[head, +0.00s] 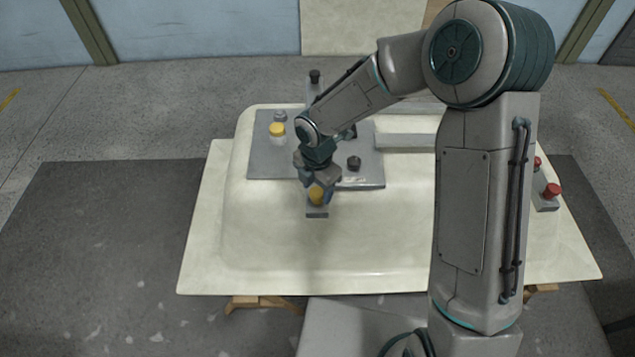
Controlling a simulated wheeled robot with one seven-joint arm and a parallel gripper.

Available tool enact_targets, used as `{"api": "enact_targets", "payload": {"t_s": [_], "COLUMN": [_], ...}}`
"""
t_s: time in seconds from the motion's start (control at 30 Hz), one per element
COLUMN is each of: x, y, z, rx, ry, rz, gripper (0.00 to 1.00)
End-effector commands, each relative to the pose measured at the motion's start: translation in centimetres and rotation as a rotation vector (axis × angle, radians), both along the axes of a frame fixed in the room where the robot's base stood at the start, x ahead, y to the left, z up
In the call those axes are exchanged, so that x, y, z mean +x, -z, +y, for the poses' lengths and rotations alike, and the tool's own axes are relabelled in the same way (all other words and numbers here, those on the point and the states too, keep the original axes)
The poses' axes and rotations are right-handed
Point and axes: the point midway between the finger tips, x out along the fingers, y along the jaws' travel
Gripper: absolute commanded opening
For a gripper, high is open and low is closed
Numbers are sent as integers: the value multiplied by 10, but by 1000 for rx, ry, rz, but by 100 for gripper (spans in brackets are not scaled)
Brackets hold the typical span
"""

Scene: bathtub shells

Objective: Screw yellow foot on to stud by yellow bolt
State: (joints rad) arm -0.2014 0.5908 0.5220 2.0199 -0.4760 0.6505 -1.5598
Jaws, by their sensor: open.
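A yellow piece (317,197), which looks like the yellow foot, sits at a small grey block (317,213) at the front of the grey plate. My gripper (318,188) is open, pointing down at this piece, with its fingers at or just above its sides. I cannot tell whether they touch it. Another yellow-topped piece (277,129), perhaps the yellow bolt, stands on the left part of the grey plate (265,165). A small grey round part (280,116) is just behind it, perhaps the stud. My arm hides part of the plate.
All this lies on an upturned cream tub shell (255,245). A dark knob (354,163) stands on the plate, and another dark-topped post (314,77) behind it. Red knobs (551,190) sit on a grey block at the right. The shell's front left is clear.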

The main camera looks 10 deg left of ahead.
Motion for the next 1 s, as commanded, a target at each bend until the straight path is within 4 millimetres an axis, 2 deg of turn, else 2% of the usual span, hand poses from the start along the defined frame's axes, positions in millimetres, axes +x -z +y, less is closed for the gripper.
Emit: {"api": "enact_targets", "payload": {"t_s": [0.13,0.17,0.3,0.57,1.0], "x": [0,0,0,0,1], "y": [1,1,1,1,3], "z": [0,0,0,0,0], "rx": [0,0,0,0,1], "ry": [1,1,2,36,452], "rz": [0,0,0,-1,-2], "gripper": [53,50,13,9,9]}}
